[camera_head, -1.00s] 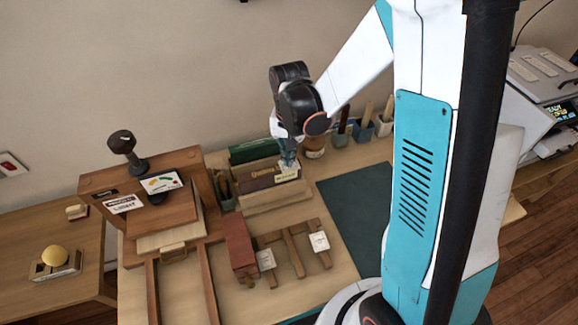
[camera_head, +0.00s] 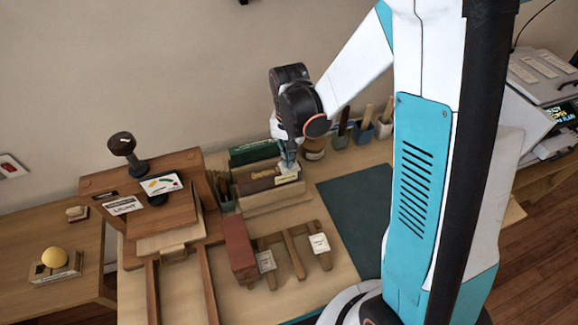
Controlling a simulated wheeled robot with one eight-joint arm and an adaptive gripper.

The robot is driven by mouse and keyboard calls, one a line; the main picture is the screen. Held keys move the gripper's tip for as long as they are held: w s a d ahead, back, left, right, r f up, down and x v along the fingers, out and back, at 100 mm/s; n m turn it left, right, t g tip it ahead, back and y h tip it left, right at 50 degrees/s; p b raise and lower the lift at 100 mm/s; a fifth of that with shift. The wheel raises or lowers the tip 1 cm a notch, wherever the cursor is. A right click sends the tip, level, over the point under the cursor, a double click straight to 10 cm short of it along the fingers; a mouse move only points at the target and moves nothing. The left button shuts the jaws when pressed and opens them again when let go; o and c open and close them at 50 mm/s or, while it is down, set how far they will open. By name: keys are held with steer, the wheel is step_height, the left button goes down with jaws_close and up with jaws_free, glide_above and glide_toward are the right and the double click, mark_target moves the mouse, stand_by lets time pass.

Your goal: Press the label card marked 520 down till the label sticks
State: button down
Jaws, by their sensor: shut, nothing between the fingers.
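My gripper (camera_head: 287,164) is shut and empty, pointing down at the right end of a dark red book (camera_head: 259,186). The book lies on a pale wooden stand at the back of the table. A small pale label (camera_head: 290,178) shows at that end, right under my fingertips. The fingertips are at or very near it, and I cannot tell if they touch. Its marking is too small to read. Two more white cards, one left (camera_head: 266,261) and one right (camera_head: 319,243), lie on wooden strips nearer the front; their print is not legible, so I cannot tell which card reads 520.
A wooden press with a dial card (camera_head: 160,185) stands at the left. A red-brown block (camera_head: 239,248) sits in front of the stand. A green book (camera_head: 254,152) is behind, and tool cups (camera_head: 362,130) stand to the right. The dark green mat (camera_head: 350,215) is clear.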

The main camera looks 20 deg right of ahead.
steer(key=shift+f+b, duration=0.9)
steer(key=shift+f, duration=0.1)
stand_by(1.2)
steer(key=shift+r, duration=0.1)
stand_by(1.1)
steer(key=shift+r+p, duration=2.4)
steer(key=shift+r, duration=1.05)
steer(key=s+d+r+n+t+b, duration=0.1)
steer(key=s+r+n+t+b, duration=0.2)
steer(key=s+r, duration=1.1)
steer(key=shift+s+d+r+n+t+b, duration=0.15)
steer(key=shift+s+n+t+b, duration=0.25)
steer(key=shift+n+t, duration=1.4)
